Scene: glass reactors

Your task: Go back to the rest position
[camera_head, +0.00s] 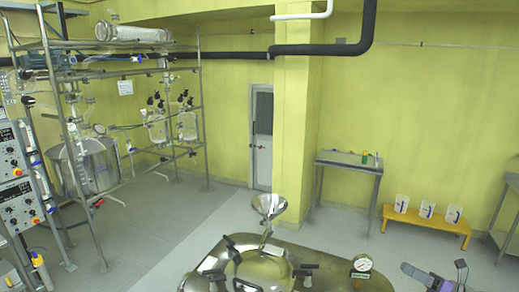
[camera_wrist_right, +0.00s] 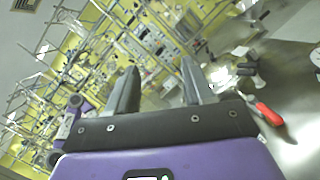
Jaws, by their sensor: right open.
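My right gripper (camera_head: 432,276) is at the bottom right edge of the head view, to the right of the steel reactor lid (camera_head: 315,268). In the right wrist view, the two dark fingers of this gripper (camera_wrist_right: 160,68) stand apart with nothing between them. The purple wrist body fills the bottom of that view. My left gripper does not show in either view.
A steel funnel (camera_head: 268,207) and a pressure gauge (camera_head: 362,263) stand on the lid. A pipe frame with glassware (camera_head: 125,45) stands at left. A yellow bench (camera_head: 427,222) and a steel table (camera_head: 349,161) stand by the back wall. A red handle (camera_wrist_right: 268,113) shows beside the gripper.

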